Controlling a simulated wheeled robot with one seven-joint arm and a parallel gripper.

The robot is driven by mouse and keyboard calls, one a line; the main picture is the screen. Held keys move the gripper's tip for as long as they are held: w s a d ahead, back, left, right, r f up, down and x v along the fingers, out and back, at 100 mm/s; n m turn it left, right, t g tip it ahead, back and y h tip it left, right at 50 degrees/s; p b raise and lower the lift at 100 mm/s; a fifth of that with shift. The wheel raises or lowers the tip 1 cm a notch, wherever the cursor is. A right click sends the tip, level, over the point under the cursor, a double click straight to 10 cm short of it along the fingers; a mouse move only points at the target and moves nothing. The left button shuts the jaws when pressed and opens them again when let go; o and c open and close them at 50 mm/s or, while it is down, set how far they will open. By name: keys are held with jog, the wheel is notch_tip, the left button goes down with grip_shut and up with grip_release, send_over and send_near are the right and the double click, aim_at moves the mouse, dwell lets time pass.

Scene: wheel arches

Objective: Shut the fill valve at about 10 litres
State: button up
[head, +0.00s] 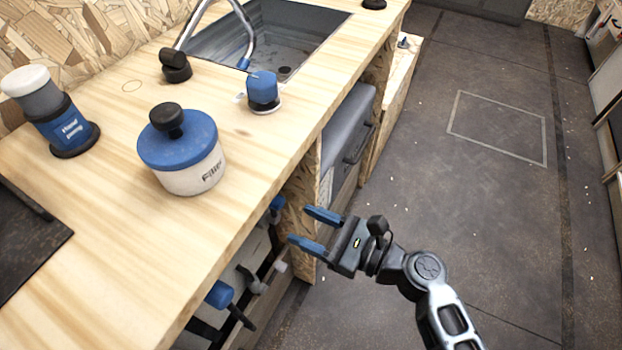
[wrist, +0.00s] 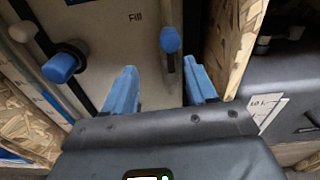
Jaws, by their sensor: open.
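In the wrist view, a pale panel carries the printed word "Fill". Below and right of it is the fill valve, a grey lever with a blue tip (wrist: 170,42). Its blue tip also seems to show under the counter in the head view (head: 277,203). My gripper (head: 312,230) is open and empty, in front of the open cabinet side. In the wrist view its blue fingers (wrist: 160,84) are apart, and the lever appears between and beyond them. I see no clear contact. I cannot read a water level.
A second blue knob (wrist: 60,67) is left of the lever. A wood-chip panel (wrist: 236,45) stands close on the right, with a grey box (head: 347,130) beyond it. The counter (head: 110,255) bears a filter pot (head: 190,170), hand pump (head: 60,125) and sink (head: 290,35). The floor right is clear.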

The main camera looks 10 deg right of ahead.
aim_at(282, 204)
jog(key=shift+w+d+r+m, duration=0.1)
jog(key=shift+w+r+m, duration=0.35)
jog(key=shift+w, duration=0.45)
jog(key=x, duration=0.7)
jog(key=shift+w+r, duration=0.2)
grip_shut()
